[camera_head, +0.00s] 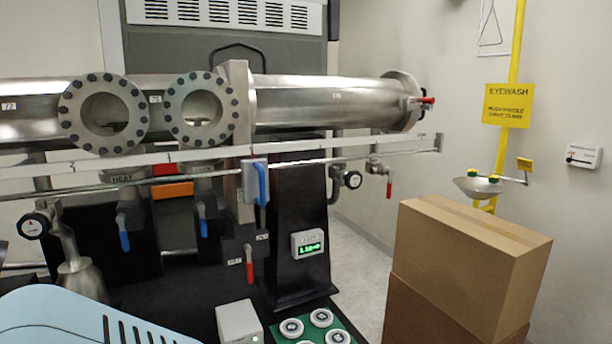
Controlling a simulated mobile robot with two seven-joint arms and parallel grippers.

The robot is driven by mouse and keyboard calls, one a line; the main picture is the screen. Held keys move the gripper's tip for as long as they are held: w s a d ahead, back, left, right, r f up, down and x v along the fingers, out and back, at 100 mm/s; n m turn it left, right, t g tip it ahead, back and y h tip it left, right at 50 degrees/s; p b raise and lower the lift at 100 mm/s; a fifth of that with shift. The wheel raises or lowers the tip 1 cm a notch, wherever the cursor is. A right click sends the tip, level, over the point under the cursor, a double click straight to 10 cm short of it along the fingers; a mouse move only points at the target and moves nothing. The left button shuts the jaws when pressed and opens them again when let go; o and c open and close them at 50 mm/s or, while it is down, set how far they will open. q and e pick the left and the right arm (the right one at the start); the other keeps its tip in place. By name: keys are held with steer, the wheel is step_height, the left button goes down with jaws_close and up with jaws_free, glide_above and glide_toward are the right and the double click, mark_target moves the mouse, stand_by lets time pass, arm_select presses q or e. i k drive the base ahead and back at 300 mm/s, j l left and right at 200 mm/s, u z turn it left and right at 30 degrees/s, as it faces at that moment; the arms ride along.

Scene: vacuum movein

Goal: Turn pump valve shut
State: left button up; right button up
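Several lever valves show in the head view, and I cannot tell which is the pump valve. A large blue lever (262,186) hangs down at the middle of the rail. Smaller blue levers hang down at the left (124,234) and left of centre (203,222). A red lever (249,266) points down on a dark panel, beside a small unreadable label. Another red lever (389,187) hangs under the pipe's right end. A red handle (426,100) sticks out sideways at the steel tube's end. Neither gripper is in view.
The steel tube (300,102) runs across above the valves. Stacked cardboard boxes (470,255) stand at the right front. A light blue slotted housing (60,318), a white box (239,322) and round parts on a green mat (309,331) fill the foreground. Gauges and a green display (309,245) sit nearby.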

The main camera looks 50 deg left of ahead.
mark_target(353, 180)
steer(key=u, duration=1.5)
steer(key=i+l+u, duration=0.1)
steer(key=l, duration=0.25)
steer(key=i+l+u, duration=0.1)
steer(key=i+l, duration=0.35)
steer(key=l, duration=0.3)
steer(key=i+l+u, duration=0.15)
steer(key=l, duration=0.25)
steer(key=i+l+u, duration=0.1)
steer(key=l, duration=0.3)
steer(key=i+l+u, duration=0.1)
steer(key=i+l, duration=0.15)
steer(key=l, duration=0.15)
steer(key=i+l, duration=0.1)
steer(key=l, duration=0.35)
steer(key=i+l+u, duration=0.15)
steer(key=l, duration=0.25)
